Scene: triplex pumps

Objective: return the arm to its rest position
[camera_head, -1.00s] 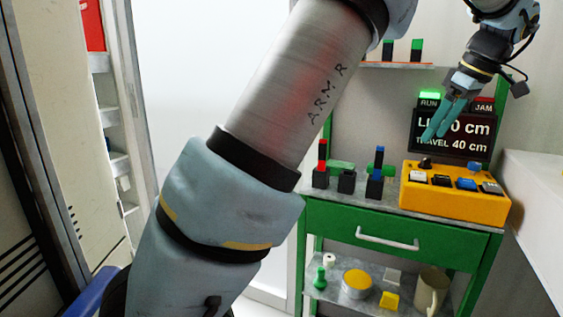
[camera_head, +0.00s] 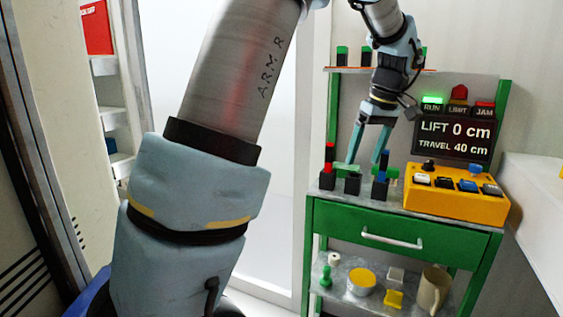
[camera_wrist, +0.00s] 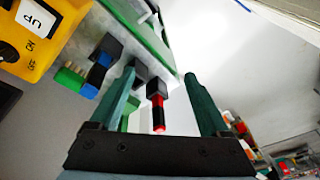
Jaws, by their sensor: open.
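My gripper (camera_head: 367,160) is open, with two teal fingers pointing down over the left part of the green cart's top in the head view. It also shows in the wrist view (camera_wrist: 160,85), its fingers spread with nothing held between them. My grey arm crosses the left and middle of the head view. A red-and-black piece (camera_head: 328,167) stands just left of the fingers, and a blue-and-black piece (camera_head: 381,181) is just right of and below them. I cannot tell whether the fingers touch either piece.
The green cart (camera_head: 335,220) carries a yellow control box (camera_head: 455,193) with buttons and a display (camera_head: 452,138) reading LIFT 0 cm, TRAVEL 40 cm. The RUN lamp (camera_head: 432,100) is lit green. A mug (camera_head: 433,288) and small items fill the lower shelf. A white counter (camera_head: 535,185) stands right.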

